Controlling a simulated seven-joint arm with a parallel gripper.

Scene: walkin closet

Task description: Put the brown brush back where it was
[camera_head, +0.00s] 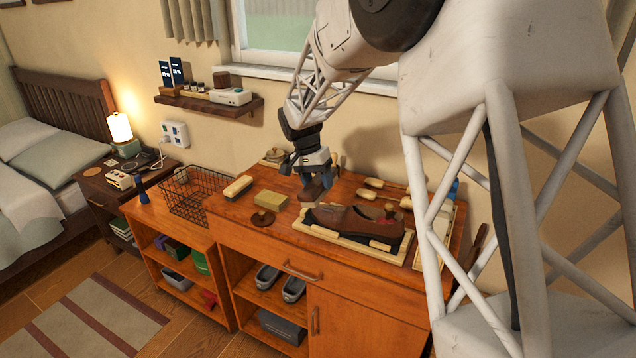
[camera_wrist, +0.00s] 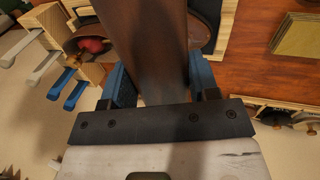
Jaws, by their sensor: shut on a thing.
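The brown brush (camera_head: 311,189) hangs below my gripper (camera_head: 314,178) over the wooden cabinet top, just behind the toe of the brown shoe. In the wrist view the brush (camera_wrist: 148,45) is a long brown block between the blue fingers of my gripper (camera_wrist: 160,80), which is shut on it. Its lower end is hard to make out, so I cannot tell whether it touches anything. The brown leather shoe (camera_head: 350,219) lies in a pale wooden tray (camera_head: 340,239). Part of the shoe and something red show behind the brush in the wrist view.
A pale-bristled brush (camera_head: 238,187), a yellowish block (camera_head: 270,200) and a round dark item (camera_head: 262,218) stand left of the tray. A wire basket (camera_head: 190,195) is farther left. Several wooden-handled tools (camera_head: 380,186) lie behind the shoe. A wall shelf (camera_head: 210,104) is above.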

